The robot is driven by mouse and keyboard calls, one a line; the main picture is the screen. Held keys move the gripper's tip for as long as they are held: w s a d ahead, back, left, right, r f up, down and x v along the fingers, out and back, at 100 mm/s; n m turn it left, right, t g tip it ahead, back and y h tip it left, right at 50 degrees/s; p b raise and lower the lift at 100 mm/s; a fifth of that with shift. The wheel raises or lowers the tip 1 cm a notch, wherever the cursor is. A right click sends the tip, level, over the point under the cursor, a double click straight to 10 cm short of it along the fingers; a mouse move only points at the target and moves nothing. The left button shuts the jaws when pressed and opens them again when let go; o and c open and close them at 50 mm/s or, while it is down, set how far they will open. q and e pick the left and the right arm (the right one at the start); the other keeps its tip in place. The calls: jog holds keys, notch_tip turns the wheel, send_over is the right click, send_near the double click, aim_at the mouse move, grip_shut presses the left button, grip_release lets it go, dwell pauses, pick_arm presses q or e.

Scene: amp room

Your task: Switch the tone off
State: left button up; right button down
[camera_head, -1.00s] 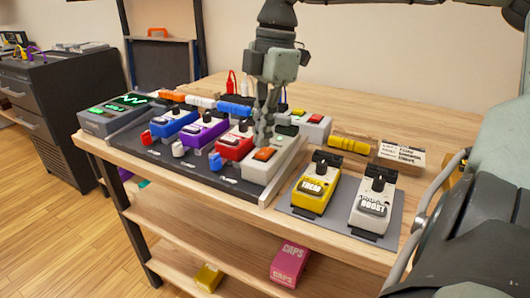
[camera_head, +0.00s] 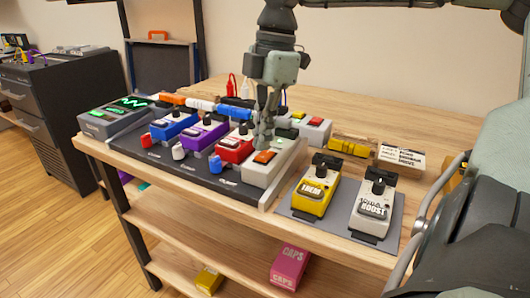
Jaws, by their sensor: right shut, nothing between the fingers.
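A light grey box (camera_head: 258,175) with an orange button (camera_head: 264,157) stands at the right end of a black board on the bench. My right gripper (camera_head: 264,146) points down right at the orange button, its fingers shut and empty. Its tips hide the button's back edge; I cannot tell whether they touch it. A grey unit (camera_head: 112,119) at the board's left end has a dark screen (camera_head: 128,102) with a green wave. My left gripper is out of view.
Red (camera_head: 230,153), purple (camera_head: 198,138) and blue (camera_head: 168,128) pedals stand left of the box. A yellow pedal (camera_head: 312,197) and a white pedal (camera_head: 371,212) stand on a grey mat to its right. Behind lies a box with a red button (camera_head: 316,122).

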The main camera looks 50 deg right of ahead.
aim_at(262, 156)
jog(key=shift+f+b, duration=0.85)
jog(key=shift+f, duration=0.15)
dwell(0.7)
jog(key=shift+r+p, duration=2.2)
jog(key=shift+r, duration=1.35)
jog(key=shift+f, duration=0.1)
